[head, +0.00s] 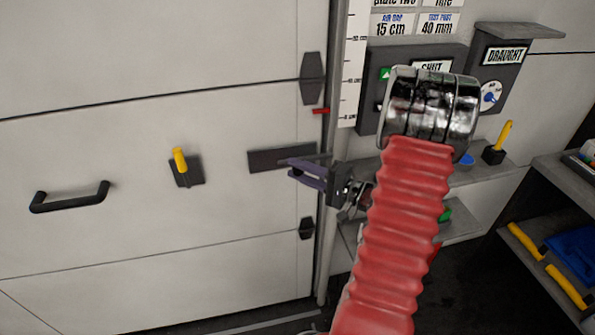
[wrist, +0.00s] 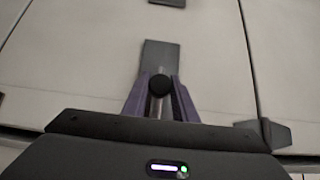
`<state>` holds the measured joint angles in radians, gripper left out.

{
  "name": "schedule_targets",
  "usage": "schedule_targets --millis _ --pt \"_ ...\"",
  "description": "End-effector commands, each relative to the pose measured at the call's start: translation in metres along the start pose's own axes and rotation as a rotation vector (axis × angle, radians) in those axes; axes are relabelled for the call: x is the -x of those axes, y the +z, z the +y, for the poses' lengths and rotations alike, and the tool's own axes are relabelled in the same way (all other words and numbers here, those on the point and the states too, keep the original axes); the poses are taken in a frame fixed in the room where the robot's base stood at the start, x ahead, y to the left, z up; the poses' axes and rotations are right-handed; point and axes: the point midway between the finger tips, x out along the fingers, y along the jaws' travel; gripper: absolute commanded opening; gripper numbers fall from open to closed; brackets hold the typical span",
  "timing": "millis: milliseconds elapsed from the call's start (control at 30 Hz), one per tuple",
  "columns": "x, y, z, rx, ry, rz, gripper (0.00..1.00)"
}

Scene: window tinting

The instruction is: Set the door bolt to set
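A dark flat bolt plate (head: 265,160) is fixed to the pale door near its right edge. It also shows in the wrist view (wrist: 160,55). My gripper (head: 300,168) is at the plate's right end, its purple fingers reaching toward the door. In the wrist view a round black knob (wrist: 160,85) on a metal stem sits between the fingertips of my gripper (wrist: 161,92). The fingers stand apart on either side of the knob. I cannot tell whether they press on it. In the head view the knob is not distinguishable.
The door carries a black bar handle (head: 70,197) and a yellow lever (head: 180,160). A small red piece (head: 320,111) is at the door edge above the plate. To the right are a "SHUT" panel (head: 372,60), a "DRAUGHT" box (head: 495,70) and a shelf unit (head: 570,167).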

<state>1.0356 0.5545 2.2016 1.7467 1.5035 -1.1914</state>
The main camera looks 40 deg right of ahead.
Motion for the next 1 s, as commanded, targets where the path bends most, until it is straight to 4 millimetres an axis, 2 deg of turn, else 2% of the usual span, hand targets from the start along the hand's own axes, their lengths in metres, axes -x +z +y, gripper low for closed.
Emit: schedule_targets --millis 33,267,633,767,1000 --pt "0.003 -0.003 0.005 -0.006 0.010 0.013 0.27" --pt "0.001 -0.002 0.003 -0.003 0.007 0.008 0.44" --pt "0.004 -0.002 0.001 0.000 0.004 0.006 0.44" --pt "0.013 -0.002 0.001 0.000 0.004 0.006 0.44" --pt "0.043 -0.002 0.002 0.000 0.005 0.007 0.44"
